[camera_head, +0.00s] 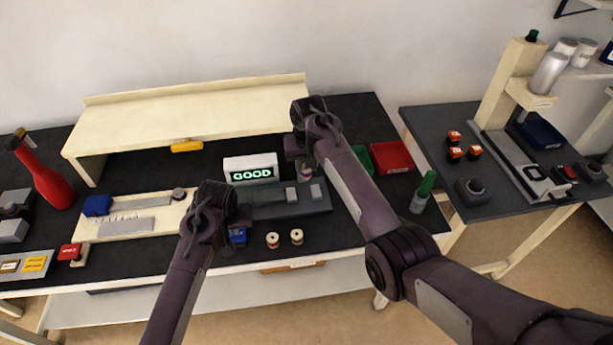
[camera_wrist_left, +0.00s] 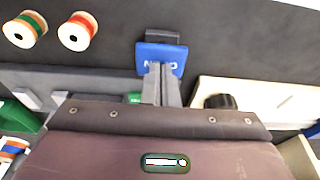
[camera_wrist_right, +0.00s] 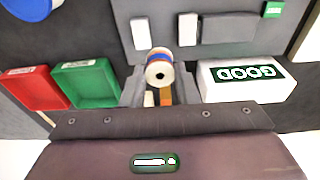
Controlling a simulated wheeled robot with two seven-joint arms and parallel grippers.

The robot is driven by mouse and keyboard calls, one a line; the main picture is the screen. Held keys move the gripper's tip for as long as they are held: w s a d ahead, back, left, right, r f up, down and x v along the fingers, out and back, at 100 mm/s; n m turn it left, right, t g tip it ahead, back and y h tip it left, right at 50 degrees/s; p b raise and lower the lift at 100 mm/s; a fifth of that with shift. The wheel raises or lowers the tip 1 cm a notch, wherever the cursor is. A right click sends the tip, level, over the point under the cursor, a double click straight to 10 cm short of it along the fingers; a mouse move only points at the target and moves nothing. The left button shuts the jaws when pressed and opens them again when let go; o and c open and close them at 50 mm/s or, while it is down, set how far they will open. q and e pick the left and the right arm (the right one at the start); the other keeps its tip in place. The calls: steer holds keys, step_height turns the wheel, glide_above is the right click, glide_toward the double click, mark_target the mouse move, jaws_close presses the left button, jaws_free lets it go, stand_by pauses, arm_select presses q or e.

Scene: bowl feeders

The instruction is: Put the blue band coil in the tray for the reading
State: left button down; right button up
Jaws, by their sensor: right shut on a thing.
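The blue band coil (camera_wrist_right: 158,64), a pale spool with blue and red on its side, is held between the fingers of my right gripper (camera_wrist_right: 159,92). In the head view my right gripper (camera_head: 303,172) is beside the lit display, and the arm partly hides the coil. A green tray (camera_head: 360,158) and a red tray (camera_head: 392,157) lie to its right. My left gripper (camera_wrist_left: 162,70) is shut and empty, with its fingertips over a blue lettered block (camera_wrist_left: 172,50). I cannot tell whether they touch it.
The display (camera_head: 250,169) reads GOOD. Two other coils stand near the front edge, one with a red band (camera_head: 272,240) and one (camera_head: 297,237) with a green band in the left wrist view. A grey fixture (camera_head: 285,203) lies behind them. A green-topped bottle (camera_head: 423,192) stands at the right.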

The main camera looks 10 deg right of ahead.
arm_select(q)
steer(key=shift+s+f, duration=0.1)
steer(key=shift+f, duration=0.1)
arm_select(e)
steer(key=shift+r, duration=0.75)
